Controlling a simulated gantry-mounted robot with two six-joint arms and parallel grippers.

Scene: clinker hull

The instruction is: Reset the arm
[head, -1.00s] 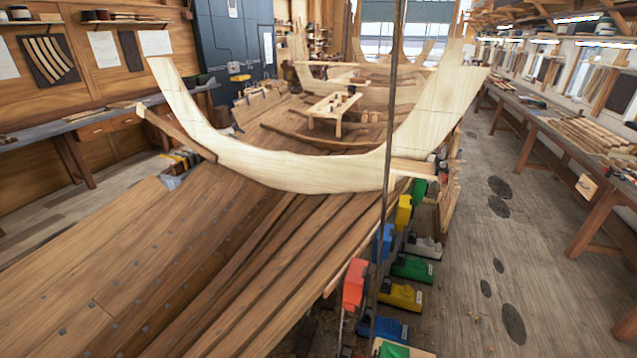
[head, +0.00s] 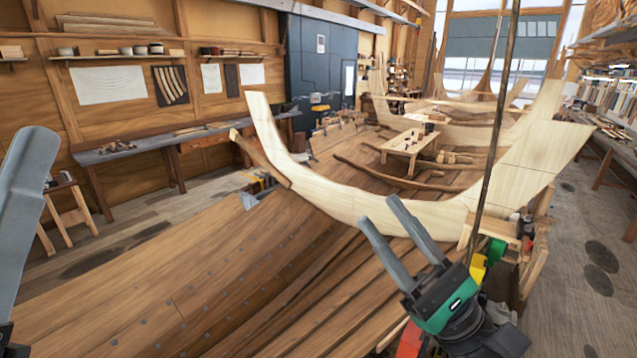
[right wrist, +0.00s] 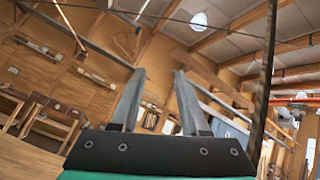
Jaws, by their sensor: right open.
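My right gripper (head: 390,235) is in the lower right of the head view, green-bodied with two grey fingers. Its fingers are apart with nothing between them, and it stands in front of the pale curved frame of the hull. In the right wrist view its two fingers (right wrist: 155,85) are spread and empty, pointing up towards the wall and ceiling. At the left edge of the head view a grey finger-like part (head: 22,205) of my left arm shows; its jaw state cannot be made out.
The planked wooden hull (head: 190,270) fills the foreground, with a pale curved frame (head: 340,200) across it. A thin dark upright pole (head: 495,130) stands close to my right gripper. A workbench (head: 150,150) runs along the left wall. Open floor (head: 590,250) lies to the right.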

